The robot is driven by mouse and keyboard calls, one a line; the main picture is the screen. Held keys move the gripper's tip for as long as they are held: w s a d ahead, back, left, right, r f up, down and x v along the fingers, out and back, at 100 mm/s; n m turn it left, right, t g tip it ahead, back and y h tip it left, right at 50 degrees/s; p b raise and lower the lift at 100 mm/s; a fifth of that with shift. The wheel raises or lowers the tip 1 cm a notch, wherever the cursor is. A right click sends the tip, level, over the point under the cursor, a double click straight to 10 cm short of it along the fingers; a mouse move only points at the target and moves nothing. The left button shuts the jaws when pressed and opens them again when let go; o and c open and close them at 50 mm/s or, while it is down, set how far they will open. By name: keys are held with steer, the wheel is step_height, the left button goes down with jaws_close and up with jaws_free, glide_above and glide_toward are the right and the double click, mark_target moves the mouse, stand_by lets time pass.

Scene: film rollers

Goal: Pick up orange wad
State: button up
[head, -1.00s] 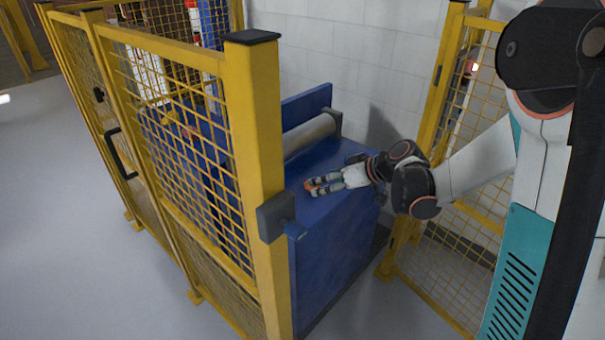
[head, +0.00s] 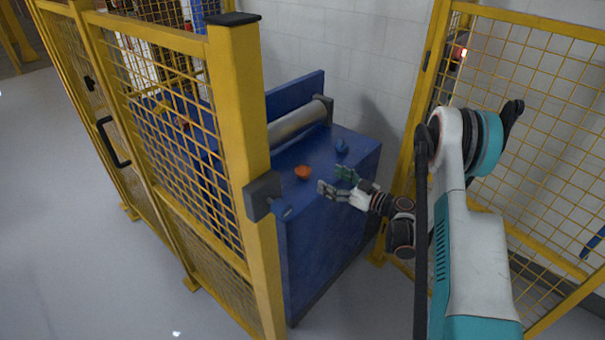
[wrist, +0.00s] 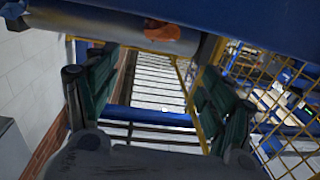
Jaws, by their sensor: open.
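The orange wad (head: 303,173) is a small crumpled lump on the blue machine top (head: 322,153), in front of the roller. In the wrist view the orange wad (wrist: 162,32) shows near the top, beyond the fingers and against the grey roller. My gripper (head: 333,180) is to the right of the wad in the head view, with its fingers spread. They point toward the wad without touching it. In the wrist view my gripper (wrist: 155,70) has its green-padded fingers wide apart, with nothing between them.
A blue lump (head: 341,146) lies on the same top, behind my gripper. The grey roller (head: 297,122) runs along the back of the top. A yellow fence post (head: 240,160) and mesh panels stand at left, with more yellow mesh (head: 535,100) at right.

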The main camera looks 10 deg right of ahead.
mark_target(308, 170)
steer(key=b+x, duration=0.1)
steer(key=x, duration=0.6)
steer(key=shift+w+a+b, duration=0.1)
steer(key=shift+a+b, duration=0.05)
steer(key=shift+b, duration=0.2)
steer(key=shift+f+b+x, duration=0.15)
steer(key=shift+b+x, duration=0.5)
steer(key=shift+x, duration=0.7)
steer(key=shift+f+b+x, duration=0.15)
steer(key=shift+b+x, duration=0.45)
steer(key=shift+x, duration=0.75)
steer(key=c, duration=0.9)
